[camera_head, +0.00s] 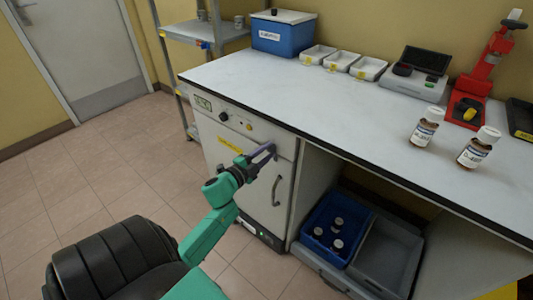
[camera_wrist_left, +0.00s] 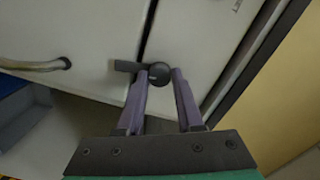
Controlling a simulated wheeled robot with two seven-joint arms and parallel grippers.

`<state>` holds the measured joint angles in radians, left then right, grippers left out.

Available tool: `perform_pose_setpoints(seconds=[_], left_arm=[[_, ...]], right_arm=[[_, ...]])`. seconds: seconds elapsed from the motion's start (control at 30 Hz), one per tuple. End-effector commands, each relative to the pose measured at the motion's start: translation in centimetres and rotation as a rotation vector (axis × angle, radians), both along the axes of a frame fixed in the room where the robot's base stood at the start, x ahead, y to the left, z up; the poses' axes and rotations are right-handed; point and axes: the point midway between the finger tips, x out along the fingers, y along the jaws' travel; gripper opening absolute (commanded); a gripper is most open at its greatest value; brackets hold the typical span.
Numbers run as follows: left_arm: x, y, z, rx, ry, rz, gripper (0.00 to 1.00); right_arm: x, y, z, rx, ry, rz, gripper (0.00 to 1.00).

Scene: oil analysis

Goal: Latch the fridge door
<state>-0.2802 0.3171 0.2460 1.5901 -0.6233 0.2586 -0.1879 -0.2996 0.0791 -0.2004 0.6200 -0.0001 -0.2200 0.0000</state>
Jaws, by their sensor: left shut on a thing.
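The fridge (camera_head: 232,128) stands under the left end of the bench, its white door (camera_head: 252,185) flush with the front as far as I can see. The door has a curved handle (camera_head: 277,190), which also shows in the wrist view (camera_wrist_left: 35,65). A dark latch (camera_wrist_left: 158,74) with a round knob and a short lever sits by the seam above the door. Its lever points left in the wrist view, across the seam toward the handle side. My left gripper (camera_head: 268,152) is shut on the latch, its purple fingers on either side of the knob. My right gripper is out of view.
The bench top (camera_head: 300,95) overhangs just above the gripper. A blue crate (camera_head: 312,243) with several dark-capped bottles and a grey tray (camera_head: 388,262) lie right of the fridge. Open floor (camera_head: 90,190) lies to the left.

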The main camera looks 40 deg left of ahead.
Motion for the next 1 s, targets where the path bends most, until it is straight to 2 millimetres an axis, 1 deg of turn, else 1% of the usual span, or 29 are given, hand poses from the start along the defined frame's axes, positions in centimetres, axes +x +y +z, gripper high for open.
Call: perform_pose_setpoints(seconds=[0.2, 0.4, 0.9, 0.93, 1.0], left_arm=[[-0.02, -0.05, -0.16, 0.122, 0.004, 0.0, 0.0], [-0.02, -0.06, -0.16, 0.182, 0.005, 0.0, 0.0], [-0.03, -0.08, -0.15, 0.203, 0.007, 0.0, 0.0], [-0.03, -0.08, -0.15, 0.202, 0.007, -0.001, 0.43], [-0.03, -0.06, -0.14, 0.202, 0.007, -0.001, 0.66]], right_arm=[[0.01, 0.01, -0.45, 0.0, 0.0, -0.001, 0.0], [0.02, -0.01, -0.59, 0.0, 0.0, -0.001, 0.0], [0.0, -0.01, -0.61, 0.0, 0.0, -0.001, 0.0], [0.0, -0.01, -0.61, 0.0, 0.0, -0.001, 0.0], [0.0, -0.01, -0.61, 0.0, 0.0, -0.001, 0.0]])
